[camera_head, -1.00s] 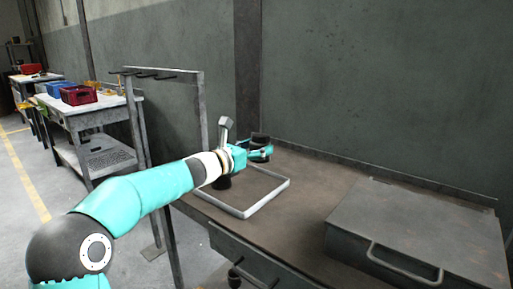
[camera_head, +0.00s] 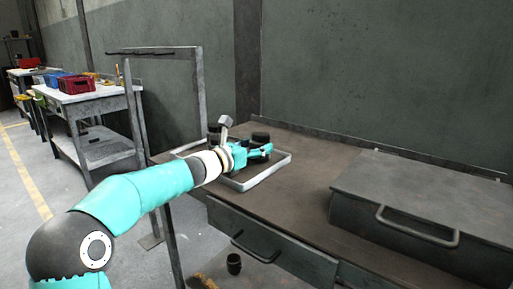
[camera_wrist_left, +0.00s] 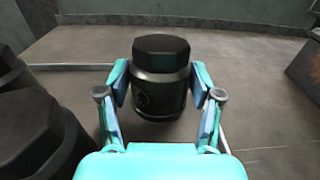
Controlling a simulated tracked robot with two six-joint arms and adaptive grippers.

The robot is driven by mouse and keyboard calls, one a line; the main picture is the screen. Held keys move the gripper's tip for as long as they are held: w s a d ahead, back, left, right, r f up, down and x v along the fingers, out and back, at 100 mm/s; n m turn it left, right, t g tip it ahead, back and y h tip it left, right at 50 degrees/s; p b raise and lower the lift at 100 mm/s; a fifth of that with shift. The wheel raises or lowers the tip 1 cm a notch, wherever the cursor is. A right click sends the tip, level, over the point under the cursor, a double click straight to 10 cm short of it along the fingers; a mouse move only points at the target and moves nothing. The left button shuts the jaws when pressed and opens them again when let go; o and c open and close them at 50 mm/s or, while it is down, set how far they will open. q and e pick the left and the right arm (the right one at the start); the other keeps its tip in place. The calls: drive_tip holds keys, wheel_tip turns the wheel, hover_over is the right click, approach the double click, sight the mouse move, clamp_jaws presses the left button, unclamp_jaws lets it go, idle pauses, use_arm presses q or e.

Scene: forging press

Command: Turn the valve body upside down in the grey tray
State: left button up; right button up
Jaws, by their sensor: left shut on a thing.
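My left gripper (camera_head: 255,153) is shut on the dark valve body (camera_wrist_left: 160,78), which shows in the head view beyond the fingers (camera_head: 260,137). In the left wrist view the valve body stands upright between the two fingers, its six-sided end up. It is low over the grey tray (camera_head: 270,172); I cannot tell whether it touches the tray floor. The tray lies on the brown bench, partly hidden by my left arm. My right gripper is not in view.
More dark parts (camera_wrist_left: 35,120) are close at the left of the left wrist view. A grey metal box with a handle (camera_head: 415,205) stands on the bench at right. Bare bench lies between tray and box. A grey frame (camera_head: 195,95) stands at left.

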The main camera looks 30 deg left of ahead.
use_arm(q)
drive_tip(key=shift+r, duration=0.1)
drive_tip(key=o, duration=1.3)
